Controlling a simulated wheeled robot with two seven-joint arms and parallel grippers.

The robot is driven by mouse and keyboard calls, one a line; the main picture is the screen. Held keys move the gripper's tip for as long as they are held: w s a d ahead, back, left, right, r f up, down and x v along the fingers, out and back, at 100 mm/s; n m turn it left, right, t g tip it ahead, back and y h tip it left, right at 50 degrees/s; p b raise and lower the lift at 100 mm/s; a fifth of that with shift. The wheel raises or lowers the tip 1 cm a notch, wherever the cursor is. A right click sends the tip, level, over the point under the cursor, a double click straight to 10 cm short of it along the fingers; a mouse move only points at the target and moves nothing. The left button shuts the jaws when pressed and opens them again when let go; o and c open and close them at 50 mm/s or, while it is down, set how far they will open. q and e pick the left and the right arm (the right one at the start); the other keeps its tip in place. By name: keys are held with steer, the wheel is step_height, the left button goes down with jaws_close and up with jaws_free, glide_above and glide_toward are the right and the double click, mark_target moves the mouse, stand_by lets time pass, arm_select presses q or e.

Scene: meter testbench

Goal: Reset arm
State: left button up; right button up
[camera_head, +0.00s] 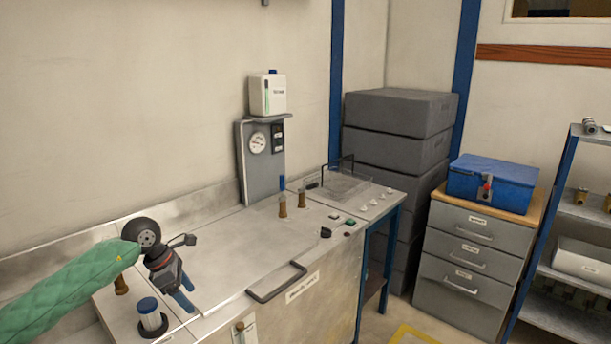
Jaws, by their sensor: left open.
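My left arm, in a green quilted sleeve, comes in from the left. My left gripper (184,291) is open over the front left part of the metal testbench (235,250). Its blue fingers point down and to the right, and I see nothing between them. A white cylinder with a blue top (149,312) stands on the bench just left of and below the fingers, apart from them in the picture. A brown fitting (121,285) stands behind it, partly near my sleeve. My right gripper is not in view.
Brass-coloured fittings (283,206) stand further back on the bench, before a gauge panel (262,160) with a white box (268,95) on top. A handle (277,283) juts from the front edge. Grey crates (395,150), a drawer cabinet (470,260) and shelving (570,240) stand right. The bench middle is clear.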

arm_select(q)
steer(key=s+d+r+n+t+h, duration=0.25)
steer(key=d+n+h, duration=0.2)
steer(key=d, duration=0.25)
steer(key=s+d+r+n+t+h, duration=0.2)
steer(key=d+n+t+h, duration=0.25)
steer(key=d, duration=0.35)
steer(key=s+d+r+n+t+h, duration=0.25)
steer(key=d+n+h, duration=0.2)
steer(key=d, duration=0.25)
steer(key=s+a+f+n+t+y, duration=0.25)
steer(key=a+f+n+y, duration=0.55)
steer(key=n, duration=0.6)
steer(key=s+a+f+n+t+y, duration=0.2)
steer(key=a+f+n+t+y, duration=0.3)
steer(key=n+y, duration=0.65)
steer(key=s+d+f+n+g+h, duration=0.1)
steer(key=s+f+n+g, duration=0.3)
steer(key=s+f+g, duration=0.65)
steer(key=s+f+n+g+h, duration=0.1)
steer(key=s+f+n+g, duration=0.5)
steer(key=s, duration=0.9)
steer(key=s+d+f, duration=0.1)
steer(key=f, duration=1.1)
steer(key=s+d+f, duration=0.2)
steer(key=f, duration=1)
steer(key=s+d+f+m, duration=0.1)
steer(key=s+f, duration=0.1)
steer(key=f, duration=1.1)
steer(key=shift+d, duration=0.25)
